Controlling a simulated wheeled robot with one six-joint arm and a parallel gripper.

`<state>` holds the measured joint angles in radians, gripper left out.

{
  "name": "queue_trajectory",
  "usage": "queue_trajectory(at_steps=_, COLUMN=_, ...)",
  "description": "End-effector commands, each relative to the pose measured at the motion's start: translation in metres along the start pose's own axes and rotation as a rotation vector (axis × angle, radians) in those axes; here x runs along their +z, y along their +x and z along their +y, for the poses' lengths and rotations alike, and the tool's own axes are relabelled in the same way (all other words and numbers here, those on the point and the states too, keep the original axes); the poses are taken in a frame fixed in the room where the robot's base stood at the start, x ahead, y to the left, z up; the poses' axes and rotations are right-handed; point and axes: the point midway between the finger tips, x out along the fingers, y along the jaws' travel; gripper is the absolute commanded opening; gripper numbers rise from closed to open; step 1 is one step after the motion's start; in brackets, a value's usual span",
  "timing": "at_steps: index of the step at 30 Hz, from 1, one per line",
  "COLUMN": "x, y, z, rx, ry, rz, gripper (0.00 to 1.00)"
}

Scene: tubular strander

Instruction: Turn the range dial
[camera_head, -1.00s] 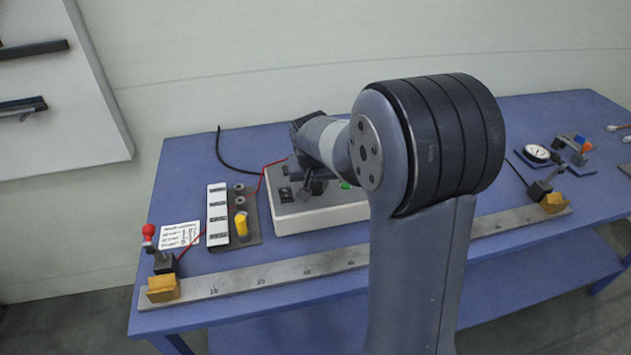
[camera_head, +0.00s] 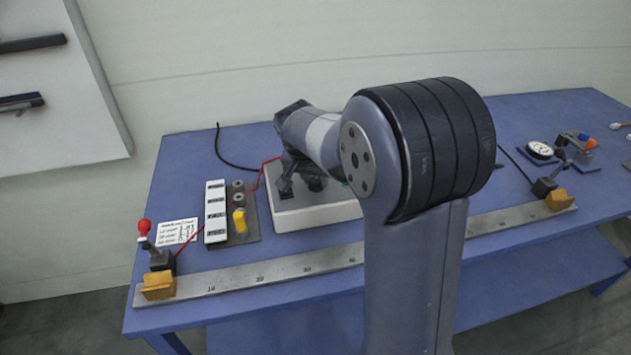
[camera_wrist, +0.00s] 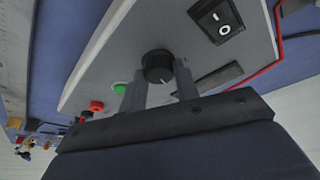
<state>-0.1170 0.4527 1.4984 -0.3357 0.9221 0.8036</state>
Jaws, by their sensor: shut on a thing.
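The range dial (camera_wrist: 158,66) is a round black knob on the light grey face of an instrument box (camera_wrist: 110,68) in the wrist view. My gripper (camera_wrist: 158,88) has one finger on each side of the dial and is shut on it. In the head view, the box (camera_head: 318,216) sits on the blue table. There my arm covers much of the box, and the dial is hidden behind my wrist and gripper.
A rocker switch (camera_wrist: 217,20), a green button (camera_wrist: 120,88) and a red button (camera_wrist: 96,106) are near the dial. A ruler bar (camera_head: 240,278) with yellow end blocks runs along the table front. A yellow piece (camera_head: 240,221) stands left of the box.

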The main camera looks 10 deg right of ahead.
Motion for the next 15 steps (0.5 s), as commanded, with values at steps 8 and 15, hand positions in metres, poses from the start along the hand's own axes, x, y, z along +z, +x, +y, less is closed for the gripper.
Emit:
queue_trajectory(at_steps=8, x=-0.0001, y=0.0016, z=-0.0022, rx=0.088, ry=0.209, rz=-0.009, gripper=0.07)
queue_trajectory(at_steps=15, x=-0.0011, y=0.0008, z=-0.0028, rx=0.143, ry=0.344, rz=-0.016, gripper=0.07)
